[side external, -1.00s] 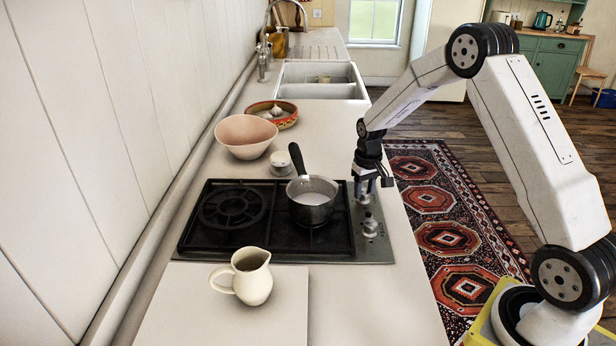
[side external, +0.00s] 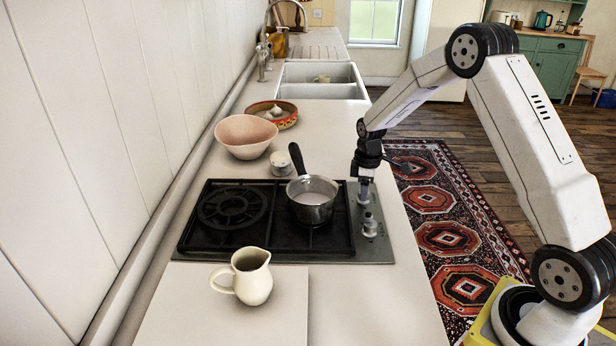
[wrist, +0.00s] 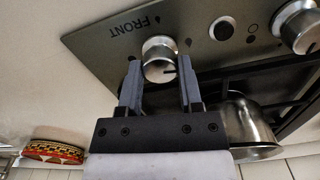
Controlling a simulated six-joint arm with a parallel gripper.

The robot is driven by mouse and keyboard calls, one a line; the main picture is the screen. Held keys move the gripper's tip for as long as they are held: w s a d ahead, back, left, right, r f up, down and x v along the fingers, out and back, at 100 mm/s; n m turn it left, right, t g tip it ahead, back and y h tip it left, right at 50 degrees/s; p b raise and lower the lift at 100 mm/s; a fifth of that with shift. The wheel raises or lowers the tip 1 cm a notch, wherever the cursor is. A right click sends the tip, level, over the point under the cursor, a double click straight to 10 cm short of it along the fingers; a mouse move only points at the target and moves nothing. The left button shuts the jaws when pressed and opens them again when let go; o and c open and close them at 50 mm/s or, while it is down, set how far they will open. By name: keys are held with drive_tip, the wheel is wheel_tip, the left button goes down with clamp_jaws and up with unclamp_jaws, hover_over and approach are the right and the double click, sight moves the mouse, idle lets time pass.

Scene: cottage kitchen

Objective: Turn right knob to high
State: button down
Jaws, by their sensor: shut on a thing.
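The stove (side external: 384,250) has two silver knobs on its right-hand strip. My gripper (side external: 364,182) points down at the farther knob (side external: 364,194), and its jaws are shut on that knob. In the wrist view the two dark fingers of my gripper (wrist: 160,68) stand on either side of this knob (wrist: 158,48), near the printed word FRONT. A dark line shows on the knob's edge. The other knob (side external: 370,226) is nearer the side camera, free of the gripper; it also shows at the right of the wrist view (wrist: 298,24).
A saucepan (side external: 312,205) with pale contents stands on the burner just left of my gripper, its handle pointing up and back. A cream jug (side external: 252,282) stands in front of the stove. A pink bowl (side external: 245,137), a patterned bowl (side external: 284,119) and a small jar (side external: 281,163) are behind it.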

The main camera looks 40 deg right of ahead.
drive_tip(key=shift+n, duration=0.6)
drive_tip(key=shift+c, duration=1.3)
unclamp_jaws()
drive_tip(key=shift+r, duration=3.95)
drive_tip(key=shift+a, duration=0.1)
